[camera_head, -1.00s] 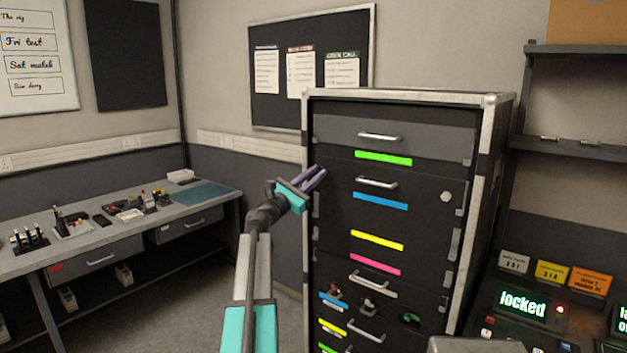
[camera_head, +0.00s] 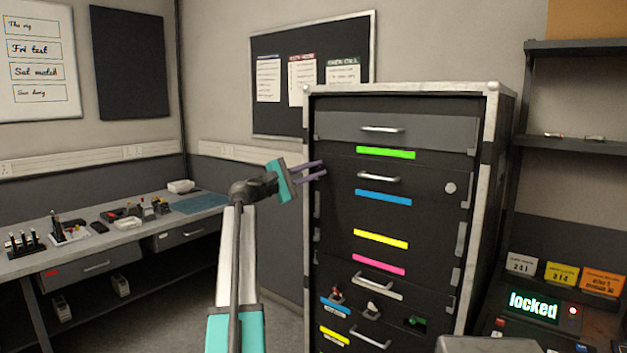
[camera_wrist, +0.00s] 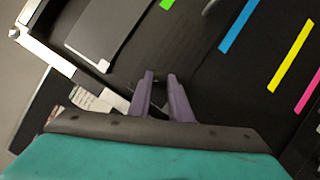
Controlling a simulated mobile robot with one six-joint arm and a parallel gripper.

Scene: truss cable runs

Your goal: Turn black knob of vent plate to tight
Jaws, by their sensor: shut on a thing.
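The black rack (camera_head: 395,220) stands in the middle of the head view. Its black panel, taken as the vent plate (camera_head: 420,185), lies between the green and blue strips. My gripper (camera_head: 323,168) reaches in from the left, with its purple fingertips at the panel's left edge. In the wrist view my gripper (camera_wrist: 160,76) has its fingers a small gap apart, shut on the black knob. The knob is dark on dark and mostly hidden between the fingertips, so its turn position cannot be read.
A silver handle (camera_head: 378,177) and a pale round knob (camera_head: 450,188) sit on the rack front to the right. A workbench (camera_head: 120,245) with small items stands at the left. A console (camera_head: 540,305) reading "locked" is at the lower right.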

